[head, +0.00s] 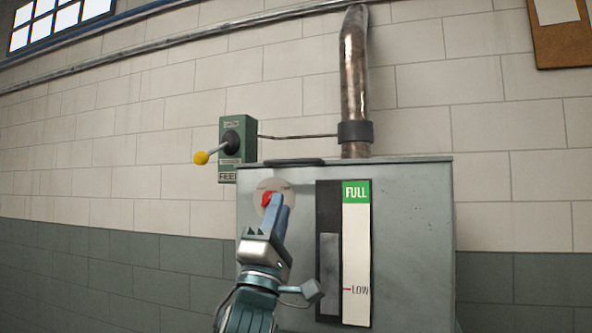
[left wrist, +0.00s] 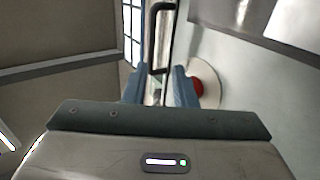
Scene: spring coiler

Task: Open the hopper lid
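The grey hopper (head: 415,230) stands against the wall, and its lid (head: 400,159) lies flat on top, seen almost edge-on. A dark handle (head: 294,162) sits at the lid's left front edge. In the left wrist view the black handle (left wrist: 153,40) shows beyond the fingers, in line with the gap between them. My left gripper (head: 281,200) is in front of the hopper face, below the handle, partly covering a red button (head: 268,197). In the left wrist view my left gripper (left wrist: 158,88) has its fingers apart with nothing gripped. The red button (left wrist: 198,87) lies just right of the right finger. My right gripper is out of view.
A green feed box (head: 237,140) with a yellow-knobbed lever (head: 202,157) is on the wall at the hopper's left. A metal pipe (head: 354,75) rises behind the hopper. A FULL/LOW gauge (head: 356,250) is on the front face. Space above the lid's front is clear.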

